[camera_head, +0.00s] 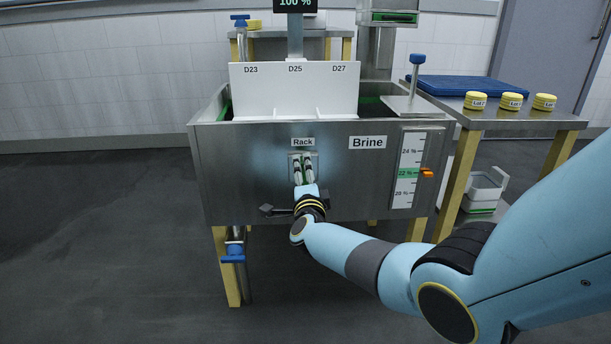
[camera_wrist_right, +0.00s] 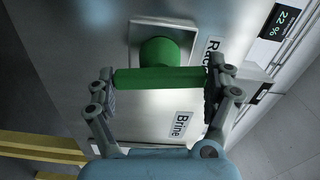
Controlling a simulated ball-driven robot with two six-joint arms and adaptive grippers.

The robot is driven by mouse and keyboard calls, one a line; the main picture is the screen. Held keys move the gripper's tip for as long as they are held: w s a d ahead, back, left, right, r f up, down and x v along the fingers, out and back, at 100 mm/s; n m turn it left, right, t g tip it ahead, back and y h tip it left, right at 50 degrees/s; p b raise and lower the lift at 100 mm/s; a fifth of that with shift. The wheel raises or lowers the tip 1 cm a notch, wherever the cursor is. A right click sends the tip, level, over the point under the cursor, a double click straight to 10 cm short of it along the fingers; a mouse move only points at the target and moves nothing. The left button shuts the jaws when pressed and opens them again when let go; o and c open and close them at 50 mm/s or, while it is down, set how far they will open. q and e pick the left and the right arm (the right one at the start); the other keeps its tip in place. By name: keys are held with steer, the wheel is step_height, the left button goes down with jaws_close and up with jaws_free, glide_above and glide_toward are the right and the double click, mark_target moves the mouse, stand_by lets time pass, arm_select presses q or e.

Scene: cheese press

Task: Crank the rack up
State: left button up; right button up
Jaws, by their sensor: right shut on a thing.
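The Rack crank is on the front of the steel brine tank (camera_head: 260,180), below the "Rack" label (camera_head: 303,142). In the right wrist view it is a green T-shaped handle (camera_wrist_right: 160,80) on a round green hub over a square plate (camera_wrist_right: 138,28). My right gripper (camera_head: 303,168) reaches it from the front; its fingers press on both ends of the green bar. A white rack (camera_head: 295,90) marked D23, D25 and D27 stands up above the tank rim, with dividers at its lower part. My left gripper is not in view.
An orange pointer (camera_head: 427,173) sits by the green 22 % band of the scale at the tank's right. A side table (camera_head: 530,121) holds a blue mat (camera_head: 470,87) and yellow cheeses (camera_head: 511,101). A blue valve (camera_head: 234,254) hangs below the tank. The left floor is clear.

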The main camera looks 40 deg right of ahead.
steer(key=n+p, duration=0.1)
steer(key=n, duration=0.3)
steer(key=shift+n, duration=0.3)
steer(key=n+p, duration=0.1)
steer(key=n, duration=0.3)
steer(key=shift+n, duration=0.3)
steer(key=n, duration=0.4)
steer(key=shift+a+p, duration=0.1)
steer(key=shift+p, duration=0.25)
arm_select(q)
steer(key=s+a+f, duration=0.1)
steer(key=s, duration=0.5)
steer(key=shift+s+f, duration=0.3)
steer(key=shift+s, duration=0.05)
arm_select(e)
steer(key=shift+n, duration=1.6)
